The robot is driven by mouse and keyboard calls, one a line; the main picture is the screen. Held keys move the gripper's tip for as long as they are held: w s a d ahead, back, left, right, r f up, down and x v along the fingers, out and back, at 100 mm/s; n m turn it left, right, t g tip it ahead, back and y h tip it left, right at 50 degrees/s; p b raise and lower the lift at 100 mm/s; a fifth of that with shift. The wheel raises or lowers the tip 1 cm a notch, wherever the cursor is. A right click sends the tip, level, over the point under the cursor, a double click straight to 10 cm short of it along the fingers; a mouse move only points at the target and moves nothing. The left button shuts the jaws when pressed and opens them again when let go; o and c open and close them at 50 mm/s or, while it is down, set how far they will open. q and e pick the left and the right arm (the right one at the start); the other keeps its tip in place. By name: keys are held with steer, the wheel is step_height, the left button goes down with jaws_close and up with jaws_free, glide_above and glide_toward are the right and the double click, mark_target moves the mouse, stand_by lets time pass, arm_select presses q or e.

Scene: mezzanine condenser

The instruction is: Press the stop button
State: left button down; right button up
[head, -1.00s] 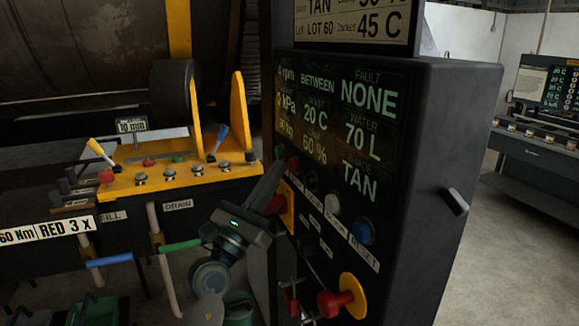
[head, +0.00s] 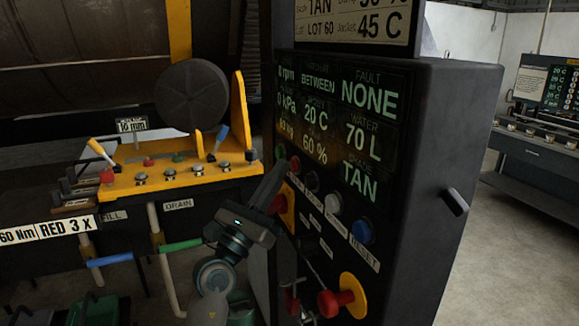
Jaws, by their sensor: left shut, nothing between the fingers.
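The control panel (head: 452,120) stands at the centre right with a row of buttons under its display. A red button (head: 295,165) sits second from the far end, beside a green one (head: 281,152); their labels are too small to read. A larger red button (head: 277,204) on a yellow plate (head: 289,207) is partly hidden by my left gripper. My left gripper (head: 273,172) is shut and empty, its tips pointing up near the panel face, just left of the small red button. I cannot tell whether it touches the panel. My right gripper is out of view.
A red knob on a yellow disc (head: 351,296) sticks out low on the panel, near white and blue buttons (head: 362,231). A yellow lever console (head: 190,180) with a round black part (head: 191,95) stands left. Open floor (head: 510,250) lies right.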

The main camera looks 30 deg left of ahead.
arm_select(q)
steer(key=shift+s+a, duration=0.55)
steer(key=shift+s, duration=0.1)
steer(key=s+a, duration=0.3)
steer(key=shift+s+a, duration=0.15)
steer(key=shift+s, duration=0.25)
stand_by(0.5)
steer(key=shift+s, duration=0.1)
stand_by(0.6)
